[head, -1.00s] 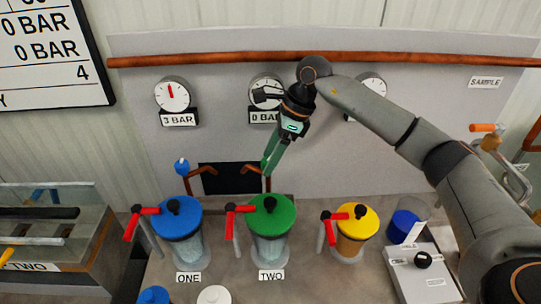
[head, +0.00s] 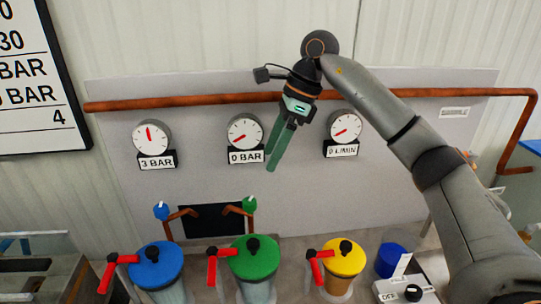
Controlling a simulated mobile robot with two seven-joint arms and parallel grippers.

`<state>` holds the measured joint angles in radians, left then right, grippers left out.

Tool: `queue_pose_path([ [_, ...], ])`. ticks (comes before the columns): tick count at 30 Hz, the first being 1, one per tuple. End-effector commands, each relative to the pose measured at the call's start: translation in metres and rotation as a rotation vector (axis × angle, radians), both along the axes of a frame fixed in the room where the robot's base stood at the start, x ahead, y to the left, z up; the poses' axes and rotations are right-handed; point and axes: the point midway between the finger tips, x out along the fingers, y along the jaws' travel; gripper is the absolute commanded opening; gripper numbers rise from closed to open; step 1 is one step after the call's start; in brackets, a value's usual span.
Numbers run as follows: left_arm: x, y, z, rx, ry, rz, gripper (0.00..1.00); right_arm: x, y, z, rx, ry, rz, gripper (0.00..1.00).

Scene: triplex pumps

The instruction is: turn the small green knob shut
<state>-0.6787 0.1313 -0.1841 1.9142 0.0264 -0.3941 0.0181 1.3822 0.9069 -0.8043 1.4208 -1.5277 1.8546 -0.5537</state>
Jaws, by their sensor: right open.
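The small green knob (head: 249,205) sits on top of a short copper pipe, at the right side of a black panel on the grey back wall. It carries a small white mark; I cannot tell from it whether the knob is open or shut. My right gripper (head: 271,161) is open and empty, pointing down, above and slightly right of the green knob in the picture and apart from it. My left gripper is not in view.
A small blue knob (head: 161,210) stands on a matching pipe to the left. Canisters with blue (head: 158,265), green (head: 252,260) and yellow (head: 343,257) lids and red handles stand in front. A copper pipe (head: 190,101) crosses the wall above the gauges (head: 245,132).

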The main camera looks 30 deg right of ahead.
Motion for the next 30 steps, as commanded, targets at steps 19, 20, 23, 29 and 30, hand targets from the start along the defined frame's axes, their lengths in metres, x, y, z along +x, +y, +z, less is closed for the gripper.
queue_pose_path([
  [19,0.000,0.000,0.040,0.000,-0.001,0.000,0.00,0.017,0.055,0.005,-0.364,0.178,-0.311,0.72],
  [20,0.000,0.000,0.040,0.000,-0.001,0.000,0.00,0.017,0.055,0.002,-0.366,0.179,-0.313,0.72],
  [23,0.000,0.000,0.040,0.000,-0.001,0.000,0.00,0.017,0.054,-0.013,-0.366,0.181,-0.312,0.72],
  [29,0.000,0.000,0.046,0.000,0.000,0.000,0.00,0.017,0.053,-0.052,-0.365,0.182,-0.311,0.72],
  [30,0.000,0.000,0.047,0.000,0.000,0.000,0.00,0.017,0.052,-0.060,-0.365,0.182,-0.311,0.72],
])
